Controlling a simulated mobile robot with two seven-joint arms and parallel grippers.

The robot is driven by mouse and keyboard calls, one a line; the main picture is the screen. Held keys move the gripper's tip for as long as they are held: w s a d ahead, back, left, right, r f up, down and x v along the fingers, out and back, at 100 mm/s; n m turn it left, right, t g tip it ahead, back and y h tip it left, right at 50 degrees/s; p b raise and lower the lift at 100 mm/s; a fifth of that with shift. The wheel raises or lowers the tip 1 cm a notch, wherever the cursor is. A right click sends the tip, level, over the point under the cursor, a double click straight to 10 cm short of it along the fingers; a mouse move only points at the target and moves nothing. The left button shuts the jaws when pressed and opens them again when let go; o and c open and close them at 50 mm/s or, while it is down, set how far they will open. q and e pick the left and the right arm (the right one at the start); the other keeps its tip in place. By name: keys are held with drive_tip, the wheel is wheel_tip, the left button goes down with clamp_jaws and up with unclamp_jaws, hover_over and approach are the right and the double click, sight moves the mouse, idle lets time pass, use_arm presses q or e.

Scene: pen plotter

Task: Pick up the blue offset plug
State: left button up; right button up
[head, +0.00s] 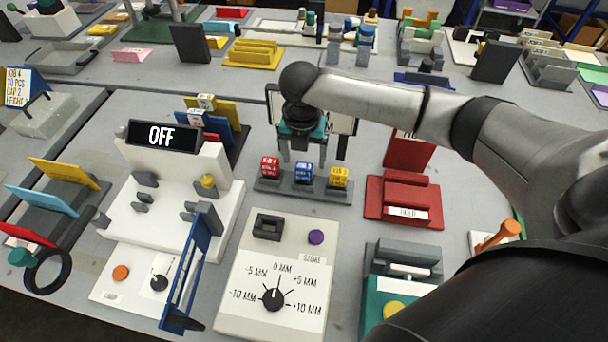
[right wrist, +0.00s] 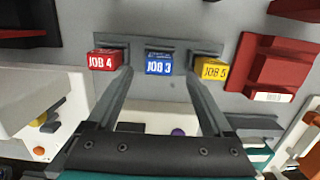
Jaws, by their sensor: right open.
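The blue offset plug (head: 304,172) is a small cube in the middle slot of a low grey rack (head: 268,184). It shows in the right wrist view (right wrist: 159,63) with the label JOB 3. A red plug (head: 269,166), JOB 4, is left of it and a yellow plug (head: 339,177), JOB 5, right of it. My right gripper (head: 301,160) is open and empty, pointing down over the rack. In the right wrist view its two fingers (right wrist: 160,74) show on either side of the blue plug, apart from it. My left gripper is not in view.
A white dial panel (head: 240,318) stands in front of the rack. A white machine with an OFF display (head: 160,136) is at left. A red holder (head: 403,213) is at right. Behind my gripper stands a white board, partly hidden.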

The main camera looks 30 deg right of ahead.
sight(304, 166)
drive_tip(key=f, duration=0.1)
drive_tip(key=f+b, duration=0.1)
drive_tip(key=f, duration=0.3)
drive_tip(key=shift+w+d+f, duration=0.15)
drive_tip(key=shift+w+f, duration=0.05)
drive_tip(key=shift+w, duration=0.15)
drive_tip(key=shift+r, duration=0.1)
clamp_jaws()
